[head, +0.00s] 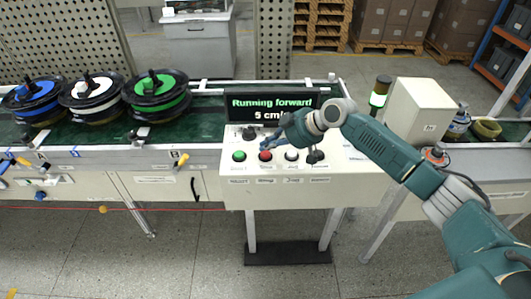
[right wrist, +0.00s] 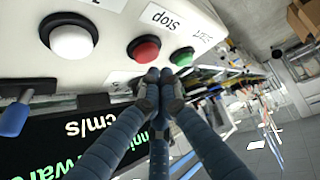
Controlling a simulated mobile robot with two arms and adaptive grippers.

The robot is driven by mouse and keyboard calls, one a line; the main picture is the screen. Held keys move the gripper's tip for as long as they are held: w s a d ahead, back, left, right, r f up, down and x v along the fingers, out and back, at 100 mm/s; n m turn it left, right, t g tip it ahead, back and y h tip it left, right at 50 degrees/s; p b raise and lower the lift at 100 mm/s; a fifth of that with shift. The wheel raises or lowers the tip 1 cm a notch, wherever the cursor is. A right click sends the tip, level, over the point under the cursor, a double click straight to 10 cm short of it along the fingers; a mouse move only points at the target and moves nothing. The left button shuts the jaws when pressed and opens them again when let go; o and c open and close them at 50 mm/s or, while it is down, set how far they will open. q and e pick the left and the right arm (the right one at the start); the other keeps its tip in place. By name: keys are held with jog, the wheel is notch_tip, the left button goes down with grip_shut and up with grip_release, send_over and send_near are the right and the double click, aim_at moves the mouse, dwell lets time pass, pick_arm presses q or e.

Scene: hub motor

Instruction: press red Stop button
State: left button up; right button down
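The red Stop button (head: 265,155) is on the sloped top of the white control box (head: 355,178), between a green button (head: 239,156) and a white button (head: 291,155). My right gripper (head: 271,143) is just above and behind the red button. In the right wrist view, the red button (right wrist: 145,48) is by the "Stop" label, and the fingertips of my right gripper (right wrist: 156,75) are drawn together, empty, near its edge. I cannot tell whether they touch the panel. My left gripper is not in view.
A display (head: 268,104) behind the buttons reads "Running forward" and "5 cm". A black knob (head: 314,157) stands right of the white button. Several wheel-like hub motors (head: 95,97) are on the conveyor at left. A signal light (head: 379,93) glows green near a pale box (head: 418,108).

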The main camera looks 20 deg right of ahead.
aim_at(267, 154)
jog(key=shift+f, duration=0.1)
dwell(0.4)
jog(key=shift+f, duration=0.35)
jog(key=shift+f+b, duration=0.6)
jog(key=shift+b, duration=0.05)
dwell(0.6)
dwell(0.3)
jog(key=shift+r+p, duration=0.8)
jog(key=shift+r, duration=0.2)
jog(key=shift+r, duration=0.1)
notch_tip(267, 154, up, 5)
jog(key=p, duration=0.4)
